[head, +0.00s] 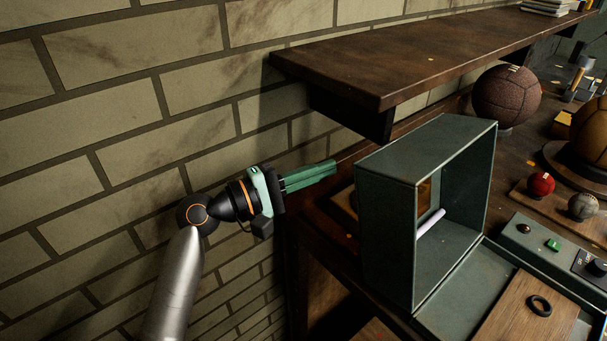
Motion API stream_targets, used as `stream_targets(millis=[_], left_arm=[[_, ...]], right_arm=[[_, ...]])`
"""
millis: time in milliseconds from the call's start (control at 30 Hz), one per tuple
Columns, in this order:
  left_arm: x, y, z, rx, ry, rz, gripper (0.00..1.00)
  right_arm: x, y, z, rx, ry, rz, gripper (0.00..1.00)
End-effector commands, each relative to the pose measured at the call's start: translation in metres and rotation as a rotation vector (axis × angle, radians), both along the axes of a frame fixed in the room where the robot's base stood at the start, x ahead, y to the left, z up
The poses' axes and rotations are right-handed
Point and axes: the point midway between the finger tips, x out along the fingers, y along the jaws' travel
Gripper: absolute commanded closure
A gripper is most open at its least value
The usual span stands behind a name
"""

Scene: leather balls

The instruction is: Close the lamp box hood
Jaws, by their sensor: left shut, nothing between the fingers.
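The lamp box (388,220) is a grey-green metal box standing on the wooden bench at the right of centre. Its hood is the tall open frame, which stands upright with its opening facing right. A pale tube (431,223) shows inside it. A flat grey-green base or panel (452,297) lies in front and to the right of the hood. My left gripper (335,167) is shut and empty, with green fingers pointing right. In the picture it is left of the hood's upper left edge, with a gap between them. My right gripper is not in view.
A dark wooden shelf (400,62) juts out above the gripper and box. A brown leather ball (505,96) sits behind the box. A small red ball (540,184) and a grey ball (583,206) stand at right. A control panel (553,247) and black ring (540,306) lie in front.

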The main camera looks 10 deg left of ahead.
Motion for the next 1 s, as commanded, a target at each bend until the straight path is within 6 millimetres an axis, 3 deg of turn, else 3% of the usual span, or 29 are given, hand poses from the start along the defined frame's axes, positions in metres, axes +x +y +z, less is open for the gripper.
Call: stream_targets(millis=[200, 400, 1000], left_arm=[[0.027, -0.036, 0.005, -0.002, 0.000, -0.002, 1.00], [0.008, -0.055, 0.011, 0.001, 0.001, 0.001, 1.00], [0.004, -0.062, 0.013, 0.005, -0.002, 0.002, 1.00]], right_arm=[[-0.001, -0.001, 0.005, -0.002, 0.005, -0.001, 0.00], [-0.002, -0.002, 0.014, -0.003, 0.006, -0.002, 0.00], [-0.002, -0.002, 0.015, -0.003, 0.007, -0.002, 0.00]])
